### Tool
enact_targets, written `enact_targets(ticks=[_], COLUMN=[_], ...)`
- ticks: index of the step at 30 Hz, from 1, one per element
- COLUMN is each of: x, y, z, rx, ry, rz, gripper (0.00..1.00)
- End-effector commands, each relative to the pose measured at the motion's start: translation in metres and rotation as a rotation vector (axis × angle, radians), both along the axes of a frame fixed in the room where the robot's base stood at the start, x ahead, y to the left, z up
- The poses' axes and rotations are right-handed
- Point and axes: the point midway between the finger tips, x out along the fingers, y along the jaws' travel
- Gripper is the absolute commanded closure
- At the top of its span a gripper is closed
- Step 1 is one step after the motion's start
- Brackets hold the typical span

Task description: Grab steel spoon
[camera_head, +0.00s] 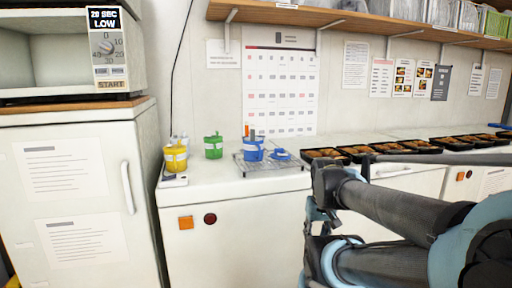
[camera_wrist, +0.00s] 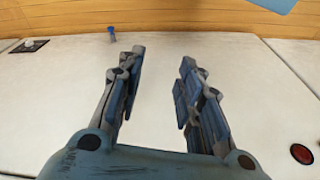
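I cannot make out a steel spoon for certain in either view. In the head view a blue cup (camera_head: 253,153) holds a few thin upright items, one orange and one dark; they are too small to identify. My gripper (camera_wrist: 158,62) is open in the wrist view, its two fingers wide apart with nothing between them. In the head view my arm reaches in from the right, and its end is in front of the counter, to the right of and lower than the blue cup. The fingertips are not clear there.
The blue cup is at a wire rack (camera_head: 284,168) on the white counter. A blue lid-like item (camera_head: 281,154), a green cup (camera_head: 213,146) and a yellow cup (camera_head: 175,158) are near it. Dark food trays (camera_head: 414,146) line the counter at right. A shelf (camera_head: 290,14) hangs above.

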Motion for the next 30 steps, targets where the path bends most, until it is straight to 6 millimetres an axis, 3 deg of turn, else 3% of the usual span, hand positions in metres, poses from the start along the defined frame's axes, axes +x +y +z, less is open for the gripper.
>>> enact_targets(ticks=[5, 8, 11, 20, 30], x=[-0.004, -0.003, 0.013, 0.089, 0.178], y=[0.0, 0.002, 0.005, 0.031, 0.08], z=[0.004, 0.017, 0.043, 0.166, 0.292], rx=[0.0, 0.004, 0.01, 0.04, 0.06], ry=[-0.006, -0.009, 0.0, 0.043, 0.096], rz=[-0.001, -0.007, -0.029, -0.139, -0.28], gripper=[0.6, 0.6, 0.6, 0.6, 0.6])
